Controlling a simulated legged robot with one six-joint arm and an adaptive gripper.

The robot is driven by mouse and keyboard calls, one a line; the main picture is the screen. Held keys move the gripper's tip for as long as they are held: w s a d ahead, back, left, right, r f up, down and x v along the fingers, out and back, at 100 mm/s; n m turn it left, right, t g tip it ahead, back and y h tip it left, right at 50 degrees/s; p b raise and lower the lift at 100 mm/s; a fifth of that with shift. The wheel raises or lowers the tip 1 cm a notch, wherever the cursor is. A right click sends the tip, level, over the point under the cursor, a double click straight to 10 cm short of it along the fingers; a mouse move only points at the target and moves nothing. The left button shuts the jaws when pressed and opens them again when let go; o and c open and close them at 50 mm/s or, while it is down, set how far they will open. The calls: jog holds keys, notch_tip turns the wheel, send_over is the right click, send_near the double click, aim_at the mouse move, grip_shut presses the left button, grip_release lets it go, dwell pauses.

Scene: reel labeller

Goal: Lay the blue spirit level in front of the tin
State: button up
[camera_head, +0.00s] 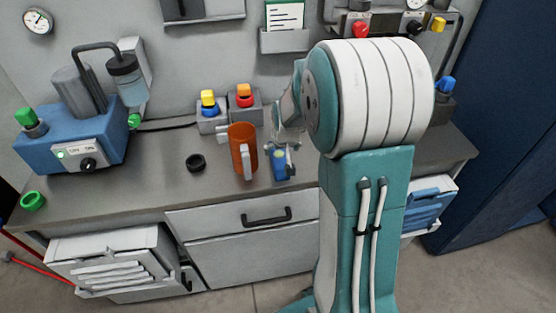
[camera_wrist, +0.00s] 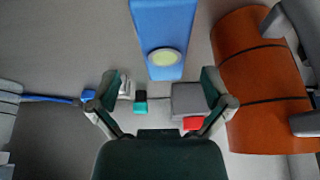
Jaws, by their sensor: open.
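The blue spirit level (camera_head: 279,169) is on the grey worktop, right of an orange-brown cylinder with grey handles (camera_head: 240,150), which I take to be the tin. In the wrist view the level (camera_wrist: 164,20) is a blue block with a pale round vial, and the cylinder (camera_wrist: 255,75) stands close to its right. My gripper (camera_head: 286,148) is at the level's back end; the wrist view shows its fingers (camera_wrist: 161,90) wide apart with nothing gripped. The level's end lies near the gap between the fingertips. My arm hides part of the worktop.
A black ring (camera_head: 195,162) lies left of the cylinder. Grey blocks with yellow-blue (camera_head: 209,104) and red-orange (camera_head: 244,96) knobs stand behind. A blue machine (camera_head: 70,138) and green ring (camera_head: 33,201) are at the left. The worktop's front left is mostly clear.

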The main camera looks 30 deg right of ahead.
aim_at(279, 156)
jog(key=x, duration=0.5)
jog(key=shift+s+a+f, duration=0.1)
jog(key=shift+s+a, duration=0.1)
jog(key=shift+a, duration=0.2)
jog(key=shift+w+d+f, duration=0.1)
jog(key=shift+w+f, duration=0.05)
jog(key=shift+f, duration=0.2)
jog(key=shift+d, duration=0.1)
jog(key=c, duration=1.3)
